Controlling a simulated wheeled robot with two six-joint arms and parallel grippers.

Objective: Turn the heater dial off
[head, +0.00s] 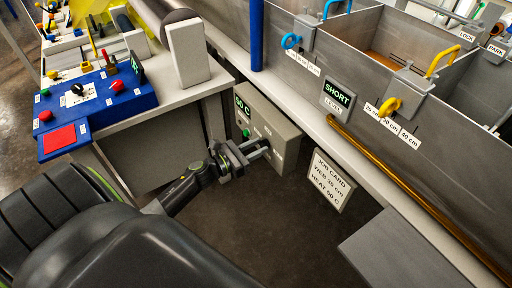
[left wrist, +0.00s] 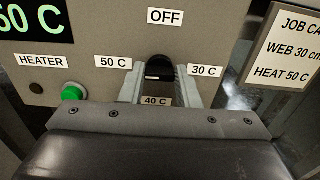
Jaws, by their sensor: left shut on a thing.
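The heater box (head: 285,135) is a grey panel below the bath's edge, with a green "50 C" display (left wrist: 32,22). In the left wrist view its black dial (left wrist: 159,67) is between my fingers, with labels OFF above, 50 C left, 30 C right and 40 C below. A green lamp (left wrist: 73,93) is by the HEATER label. My left gripper (head: 262,148) is at the box's front, shut on the dial; it also shows in the left wrist view (left wrist: 159,88). The dial is hidden in the head view. My right gripper is not in view.
A job card (head: 330,182) reading "WEB 30 cm, HEAT 50 C" is right of the box. A blue control console (head: 90,105) is on the bench at left. The grey bath (head: 350,55) with colored handles is above right. A blue post (head: 257,35) rises behind the box.

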